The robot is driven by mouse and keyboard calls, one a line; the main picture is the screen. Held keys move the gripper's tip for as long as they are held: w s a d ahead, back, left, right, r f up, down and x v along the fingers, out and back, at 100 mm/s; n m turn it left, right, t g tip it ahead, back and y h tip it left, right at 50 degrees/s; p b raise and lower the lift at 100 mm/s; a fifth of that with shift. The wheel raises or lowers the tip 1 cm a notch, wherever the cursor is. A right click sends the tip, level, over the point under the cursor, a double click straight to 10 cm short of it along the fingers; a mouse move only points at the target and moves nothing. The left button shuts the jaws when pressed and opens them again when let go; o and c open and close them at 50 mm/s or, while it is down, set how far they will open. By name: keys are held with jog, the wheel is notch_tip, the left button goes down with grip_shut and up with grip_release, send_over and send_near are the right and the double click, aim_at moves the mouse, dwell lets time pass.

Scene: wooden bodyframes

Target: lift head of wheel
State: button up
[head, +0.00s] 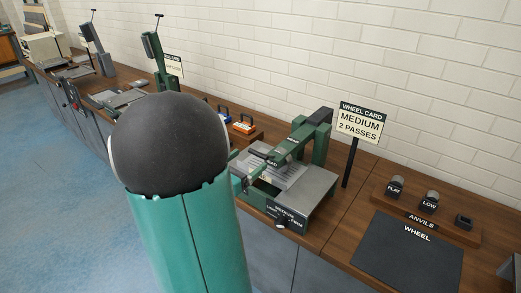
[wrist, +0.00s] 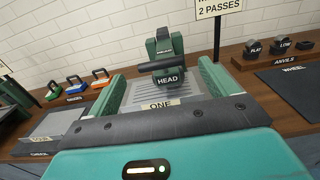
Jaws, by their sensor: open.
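The wheel's head is a dark block labelled HEAD with a black cylindrical handle (wrist: 168,74), in the middle of the wrist view. My open gripper (wrist: 160,73) has one green finger on each side of the picture, with the head between and just beyond their tips. Nothing is held, and I cannot tell whether a finger touches the handle. A grey ribbed plate labelled ONE (wrist: 140,94) lies below the head. In the head view the green wheel machine (head: 318,138) stands on a grey base labelled MEDIUM (head: 308,200); my arm partly hides it.
A wheel card (head: 360,122) reads MEDIUM, 2 PASSES. An anvil rack (head: 425,218) with FLAT and LOW anvils and a dark WHEEL mat (head: 408,254) are at right. Orange and blue handled blocks (wrist: 75,83) sit at left.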

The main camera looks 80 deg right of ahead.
aim_at(258, 153)
jog(key=x, duration=0.8)
jog(key=shift+w, duration=0.1)
